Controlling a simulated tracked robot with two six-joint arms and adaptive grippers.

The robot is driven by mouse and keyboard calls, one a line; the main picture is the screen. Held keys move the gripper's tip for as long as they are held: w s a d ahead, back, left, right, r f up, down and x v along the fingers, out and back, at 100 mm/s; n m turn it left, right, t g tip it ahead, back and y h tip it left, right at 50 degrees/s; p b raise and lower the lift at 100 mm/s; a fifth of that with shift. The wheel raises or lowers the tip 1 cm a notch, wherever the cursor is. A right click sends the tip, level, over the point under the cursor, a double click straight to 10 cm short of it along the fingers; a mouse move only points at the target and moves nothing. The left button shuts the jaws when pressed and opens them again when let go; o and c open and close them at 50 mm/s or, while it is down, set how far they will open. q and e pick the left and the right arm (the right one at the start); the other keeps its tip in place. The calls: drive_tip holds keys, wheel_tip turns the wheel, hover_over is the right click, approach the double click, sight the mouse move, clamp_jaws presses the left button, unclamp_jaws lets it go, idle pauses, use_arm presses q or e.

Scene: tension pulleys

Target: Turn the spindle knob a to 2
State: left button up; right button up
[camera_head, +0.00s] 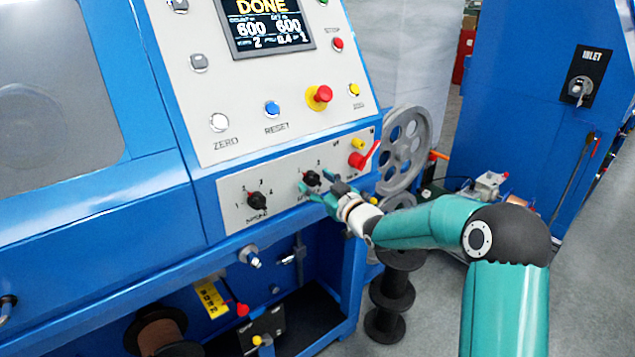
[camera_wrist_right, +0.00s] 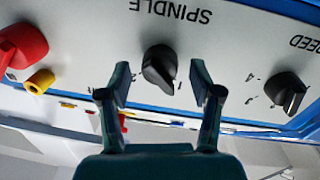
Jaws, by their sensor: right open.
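The spindle knob (camera_head: 311,178) is black, on the light lower panel of the blue machine. In the right wrist view, upside down, the knob (camera_wrist_right: 159,68) sits below the word SPINDLE, its ridge slanting toward a small 1 beside it. My right gripper (camera_head: 322,188) is at this knob, its fingers partly covering the dial marks in the head view. In the wrist view its open fingers (camera_wrist_right: 161,86) appear on either side of the knob, with gaps and no clear contact. My left gripper is not in view.
The similar black speed knob (camera_head: 257,200) is to the left on the panel. A red switch handle (camera_head: 362,157) and a yellow button (camera_head: 358,143) are to the right. A grey spoked pulley (camera_head: 405,150) stands beyond the panel's right end. The screen (camera_head: 265,25) reads DONE.

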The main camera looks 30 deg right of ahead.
drive_tip(key=c, duration=1.1)
drive_tip(key=shift+c, duration=0.2)
